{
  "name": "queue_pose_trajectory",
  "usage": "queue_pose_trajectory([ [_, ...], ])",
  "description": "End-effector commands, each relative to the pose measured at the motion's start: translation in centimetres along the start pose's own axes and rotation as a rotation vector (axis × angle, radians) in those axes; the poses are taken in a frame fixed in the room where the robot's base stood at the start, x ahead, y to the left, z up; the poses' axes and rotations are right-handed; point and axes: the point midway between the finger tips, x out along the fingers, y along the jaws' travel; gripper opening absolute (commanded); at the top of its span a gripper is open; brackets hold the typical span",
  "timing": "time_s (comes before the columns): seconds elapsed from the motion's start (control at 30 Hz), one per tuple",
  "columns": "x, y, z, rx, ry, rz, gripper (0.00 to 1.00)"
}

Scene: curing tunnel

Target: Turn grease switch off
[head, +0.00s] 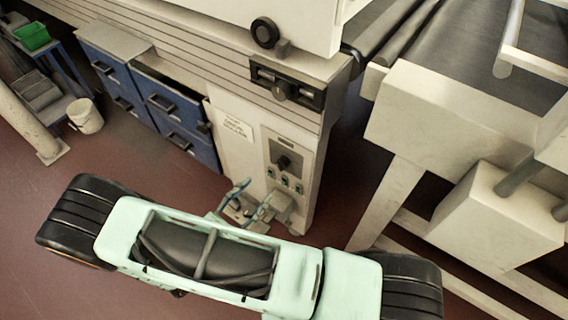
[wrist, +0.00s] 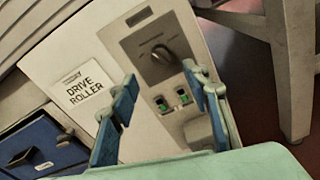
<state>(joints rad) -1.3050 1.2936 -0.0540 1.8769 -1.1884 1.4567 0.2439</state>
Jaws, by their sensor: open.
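A grey control panel (head: 287,150) on the cream machine front carries a dark rotary knob (head: 283,162) with small green-marked switches (head: 285,180) below it. In the wrist view the knob (wrist: 163,55) has its handle slanted, and two small green switches (wrist: 160,103) sit side by side beneath it. No readable label shows which control is the grease switch. My gripper (head: 254,196) is open and empty in front of the panel. In the wrist view its blue fingers (wrist: 160,80) stand apart on either side of the switches; contact cannot be judged.
A white "DRIVE ROLLER" sign (wrist: 83,87) is left of the panel. Blue drawers (head: 178,115) stand to the left, with a white bucket (head: 85,116) beyond. A cream conveyor frame (head: 400,180) stands close on the right. Red-brown floor is open at left.

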Motion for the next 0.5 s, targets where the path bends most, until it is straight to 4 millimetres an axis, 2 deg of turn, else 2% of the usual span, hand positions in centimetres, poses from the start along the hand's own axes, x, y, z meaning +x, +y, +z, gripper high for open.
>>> queue_pose_trajectory([
  [0.13, -0.7, -0.9, -0.9, -0.047, -0.037, 0.065, 0.43],
  [0.23, -0.3, -0.9, -0.9, -0.054, -0.044, 0.075, 0.43],
  [0.37, 1.5, -0.8, -0.7, -0.054, -0.046, 0.072, 0.43],
  [0.5, 4.2, -0.7, -0.7, -0.052, -0.045, 0.069, 0.43],
])
